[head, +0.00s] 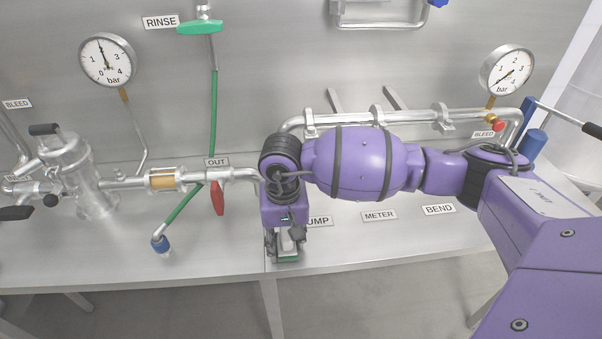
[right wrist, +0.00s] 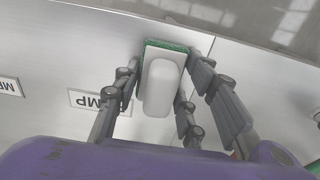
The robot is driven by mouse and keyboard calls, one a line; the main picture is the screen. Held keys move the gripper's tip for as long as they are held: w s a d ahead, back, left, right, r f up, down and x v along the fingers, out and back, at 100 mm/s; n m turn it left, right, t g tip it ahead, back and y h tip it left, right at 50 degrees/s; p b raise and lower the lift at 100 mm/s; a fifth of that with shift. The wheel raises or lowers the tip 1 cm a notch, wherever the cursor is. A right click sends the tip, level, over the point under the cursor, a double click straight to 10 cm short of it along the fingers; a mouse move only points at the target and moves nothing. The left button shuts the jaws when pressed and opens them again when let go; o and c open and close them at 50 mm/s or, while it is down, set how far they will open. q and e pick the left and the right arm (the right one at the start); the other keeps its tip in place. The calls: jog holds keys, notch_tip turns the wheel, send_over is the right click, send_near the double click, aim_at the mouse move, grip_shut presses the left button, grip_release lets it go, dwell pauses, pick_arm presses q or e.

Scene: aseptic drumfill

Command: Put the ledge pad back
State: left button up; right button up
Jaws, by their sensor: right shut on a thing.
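The ledge pad is a white block on a green scouring base (right wrist: 163,85). In the right wrist view it sits between the two fingers of my right gripper (right wrist: 165,82), which is shut on it. In the head view the pad (head: 288,258) shows below the right gripper (head: 286,243), at the front edge of the steel ledge (head: 370,243). I cannot tell whether its green underside touches the ledge. My left gripper is not in view.
Pipework with a filter housing (head: 85,175) stands at the left. A green lever (head: 201,27), a red lever (head: 217,198) and a blue-ended green hose (head: 160,244) are near the wall. The ledge right of the pad is clear, with labels such as METER (head: 379,215) behind.

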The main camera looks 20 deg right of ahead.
aim_at(285, 232)
jog(key=shift+f, duration=0.15)
jog(key=o, duration=1.1)
jog(key=shift+r, duration=0.3)
notch_tip(285, 232, up, 11)
jog(key=shift+r, duration=0.1)
jog(key=shift+r+b, duration=0.3)
jog(key=shift+r, duration=0.1)
jog(key=shift+s+f, duration=0.1)
jog(key=shift+f, duration=0.05)
